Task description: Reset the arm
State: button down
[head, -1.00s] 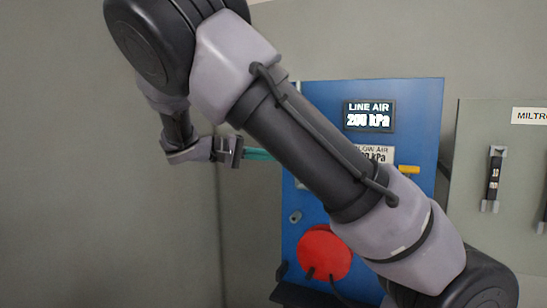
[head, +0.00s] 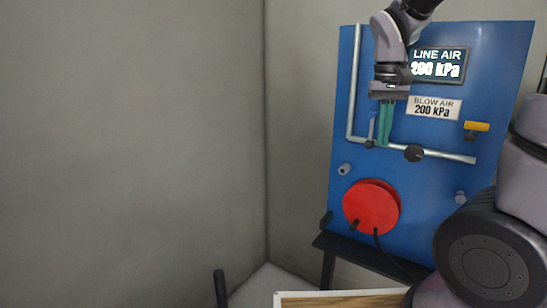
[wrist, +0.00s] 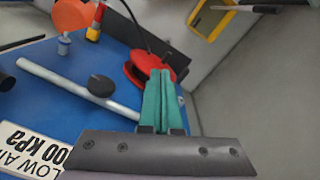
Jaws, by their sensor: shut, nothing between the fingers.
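My gripper (head: 384,125) points downward in front of the blue panel (head: 345,120) in the head view. Its two green fingers are together with nothing between them. In the wrist view the green fingers (wrist: 162,100) also lie side by side, with the red reel (wrist: 148,66) beyond their tips. I cannot tell whether the fingers touch the pipe behind them. Part of my arm shows at the right edge of the head view.
The panel carries a metal pipe (head: 450,157) with a black knob (head: 413,153), a yellow handle (head: 476,126), pressure displays reading 200 kPa (head: 438,64) and a red reel (head: 371,207). A dark shelf (head: 335,244) sits below. The left side is bare wall.

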jog(key=s+r+m+t+y, duration=0.2)
jog(key=s+r+t, duration=0.5)
jog(key=s+r, duration=0.1)
jog(key=shift+a+r, duration=0.25)
jog(key=shift+a, duration=0.2)
jog(key=shift+r, duration=0.1)
dwell(0.5)
